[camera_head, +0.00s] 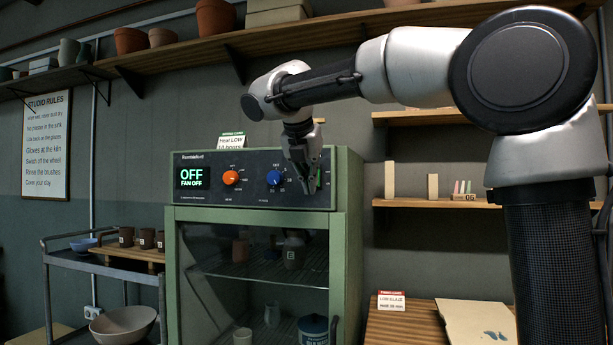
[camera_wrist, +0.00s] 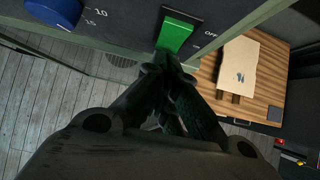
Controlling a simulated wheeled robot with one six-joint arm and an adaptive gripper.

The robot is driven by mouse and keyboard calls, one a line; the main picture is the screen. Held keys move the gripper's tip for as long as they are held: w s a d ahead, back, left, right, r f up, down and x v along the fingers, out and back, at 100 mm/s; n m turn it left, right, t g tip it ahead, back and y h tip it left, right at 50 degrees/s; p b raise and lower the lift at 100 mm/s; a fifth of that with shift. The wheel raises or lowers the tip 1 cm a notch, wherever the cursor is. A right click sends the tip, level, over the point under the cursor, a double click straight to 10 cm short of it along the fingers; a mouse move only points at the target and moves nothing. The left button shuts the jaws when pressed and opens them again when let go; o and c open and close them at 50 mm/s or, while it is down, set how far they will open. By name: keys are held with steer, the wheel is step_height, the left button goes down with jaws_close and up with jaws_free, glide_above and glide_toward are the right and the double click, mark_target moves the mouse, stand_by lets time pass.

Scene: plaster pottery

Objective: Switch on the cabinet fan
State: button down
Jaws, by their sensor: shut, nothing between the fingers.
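The green drying cabinet (camera_head: 352,240) stands in the middle of the head view with a dark control panel (camera_head: 255,160) on top. Its display (camera_head: 193,178) reads "OFF" and "FAN OFF". An orange knob (camera_head: 231,177) and a blue knob (camera_head: 275,178) sit on the panel. The green rocker switch (camera_wrist: 176,33) shows in the wrist view, with an "OFF" label to its right. My gripper (camera_head: 308,188) is shut and empty at the panel's right end. In the wrist view its fingertips (camera_wrist: 168,62) are right at the switch's lower edge; I cannot tell whether they touch it.
A wooden table (camera_head: 400,325) with a paper sheet (camera_head: 475,322) stands right of the cabinet. A cart with mugs and a bowl (camera_head: 122,325) stands to the left. Shelves (camera_head: 440,203) hang on the right wall. A small card (camera_head: 231,141) stands on the cabinet top.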

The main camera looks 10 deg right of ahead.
steer(key=shift+w+d, duration=0.1)
steer(key=shift+w, duration=0.1)
steer(key=shift+w+d+f, duration=0.15)
steer(key=shift+w+f, duration=0.05)
steer(key=shift+r, duration=0.1)
stand_by(0.3)
steer(key=shift+r, duration=0.8)
steer(key=shift+s, duration=0.1)
